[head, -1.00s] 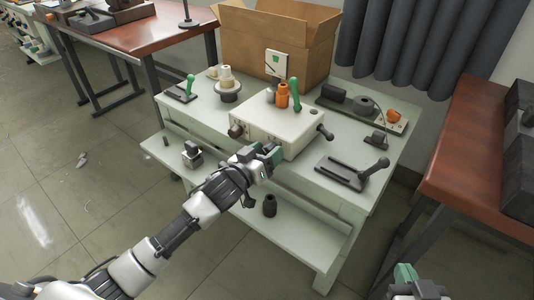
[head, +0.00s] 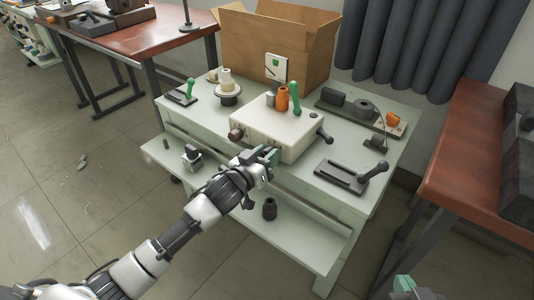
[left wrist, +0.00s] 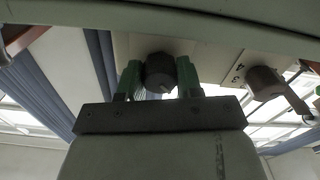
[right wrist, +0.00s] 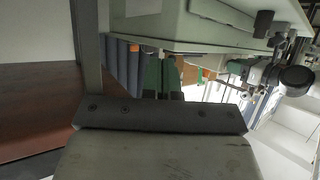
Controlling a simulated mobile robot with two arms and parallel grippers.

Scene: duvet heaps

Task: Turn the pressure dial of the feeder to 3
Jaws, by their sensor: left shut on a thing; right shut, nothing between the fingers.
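The feeder (head: 280,128) is a cream box on the pale green table, with dark knobs on its sides and an orange piece and a green-handled lever on top. My left gripper (head: 265,157) is at its front face. In the left wrist view, its green fingers are on both sides of a dark round dial (left wrist: 160,72) and shut on it. The dial's scale and number cannot be read. A second dark knob (left wrist: 263,82) is to the right there. My right gripper (head: 404,283) is low at the bottom right of the head view, shut and empty, away from the feeder.
A cardboard box (head: 275,45) stands behind the feeder. A black clamp with a lever (head: 350,177) lies to its right on the table. A lower shelf (head: 225,190) holds a few small dark parts. A red-brown bench (head: 470,160) stands at the right.

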